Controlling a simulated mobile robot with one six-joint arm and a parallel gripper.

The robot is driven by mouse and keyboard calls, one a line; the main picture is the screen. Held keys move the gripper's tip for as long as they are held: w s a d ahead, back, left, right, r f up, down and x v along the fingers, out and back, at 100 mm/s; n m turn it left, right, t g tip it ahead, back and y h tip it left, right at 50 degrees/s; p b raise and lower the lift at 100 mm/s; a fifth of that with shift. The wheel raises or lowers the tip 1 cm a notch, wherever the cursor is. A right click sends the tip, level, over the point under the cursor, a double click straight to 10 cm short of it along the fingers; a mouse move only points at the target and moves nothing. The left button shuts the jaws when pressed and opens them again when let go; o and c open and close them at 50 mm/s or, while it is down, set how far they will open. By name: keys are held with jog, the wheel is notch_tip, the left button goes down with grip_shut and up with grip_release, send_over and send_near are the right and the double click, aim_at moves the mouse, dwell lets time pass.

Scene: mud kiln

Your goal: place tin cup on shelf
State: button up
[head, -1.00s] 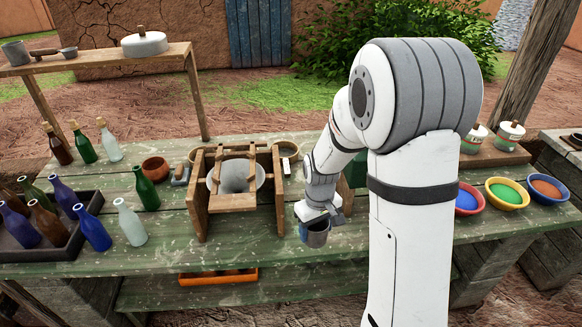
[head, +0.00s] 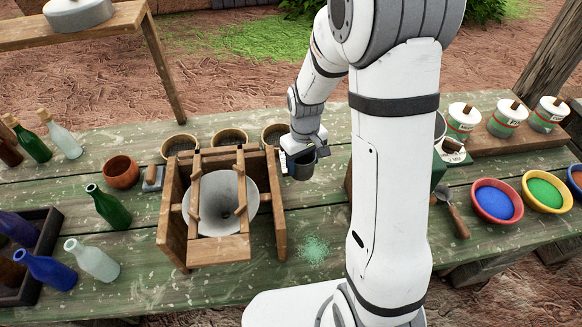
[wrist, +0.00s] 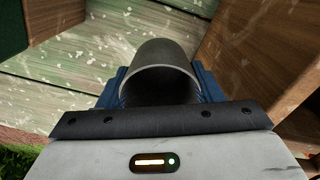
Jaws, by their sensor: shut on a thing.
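The tin cup (head: 301,166) is a small grey metal cup, held just right of the wooden hopper frame's back end. My gripper (head: 304,158) is shut on it. In the wrist view the cup (wrist: 160,62) sits between the two blue fingers of my gripper (wrist: 160,84), with its dark open mouth toward the camera. Whether it hangs just above the table or touches it, I cannot tell. A raised wooden shelf (head: 108,22) stands behind the table at the upper left, only partly in view. A grey lidded pot (head: 78,12) is on it.
The wooden frame with a pale funnel (head: 222,200) stands left of the cup. Bottles, including a green one (head: 108,207), stand further left. Green powder (head: 314,250) lies on the table. Powder bowls (head: 495,200) and lidded jars (head: 507,118) are right of my arm.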

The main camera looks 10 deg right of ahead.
aim_at(303, 173)
notch_tip(303, 173, down, 5)
jog(key=shift+p, duration=0.35)
jog(key=shift+f+p, duration=0.3)
jog(key=shift+f, duration=1.9)
jog(key=shift+f, duration=0.1)
jog(key=shift+f+b, duration=0.15)
jog(key=shift+b, duration=0.15)
jog(key=o, duration=1)
jog(key=shift+c, duration=0.2)
